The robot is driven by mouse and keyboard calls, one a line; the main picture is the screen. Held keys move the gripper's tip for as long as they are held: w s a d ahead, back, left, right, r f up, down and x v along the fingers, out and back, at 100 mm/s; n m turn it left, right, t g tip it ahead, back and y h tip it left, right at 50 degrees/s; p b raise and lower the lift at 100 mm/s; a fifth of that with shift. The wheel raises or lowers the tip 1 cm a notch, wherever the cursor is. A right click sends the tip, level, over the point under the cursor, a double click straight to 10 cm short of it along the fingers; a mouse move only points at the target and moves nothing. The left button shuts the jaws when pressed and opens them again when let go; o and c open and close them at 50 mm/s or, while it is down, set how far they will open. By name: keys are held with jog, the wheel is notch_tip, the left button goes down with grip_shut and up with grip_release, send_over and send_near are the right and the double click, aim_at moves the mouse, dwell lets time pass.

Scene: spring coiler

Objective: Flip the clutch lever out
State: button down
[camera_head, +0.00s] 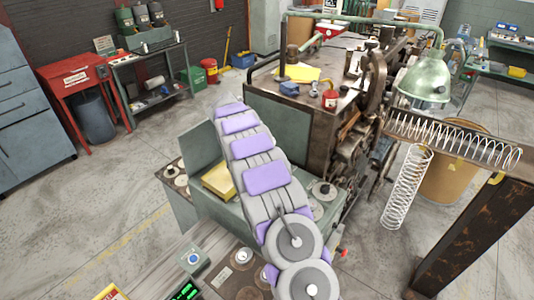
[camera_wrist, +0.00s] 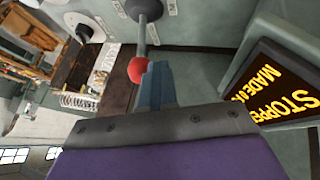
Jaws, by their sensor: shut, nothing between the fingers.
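In the wrist view, a lever with a grey shaft (camera_wrist: 140,38) runs from a round dark hub (camera_wrist: 145,8) to a red ball knob (camera_wrist: 137,70). I take it for the clutch lever. My gripper (camera_wrist: 158,68) is shut and empty, its blue-grey fingers side by side just right of the red knob. The fingers overlap the knob's edge in the picture; I cannot tell whether they touch it. In the head view my arm crosses the machine, and my gripper does not show.
A screen reading "STOPPED" (camera_wrist: 285,90) stands close on the right in the wrist view. A coil spring (camera_wrist: 78,102) shows at left. In the head view are the coiling machine (camera_head: 290,120), a green lamp (camera_head: 425,82) and springs on a rusty stand (camera_head: 480,220). Open floor lies left.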

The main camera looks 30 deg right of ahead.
jog(key=s+d+r+m+t+y+b, duration=0.1)
jog(key=s+d+t+y+b, duration=0.1)
jog(key=s+t+b, duration=0.3)
jog(key=s+b, duration=0.3)
jog(key=b, duration=0.2)
jog(key=shift+d+m+t, duration=0.4)
jog(key=shift+f, duration=0.1)
dwell(0.5)
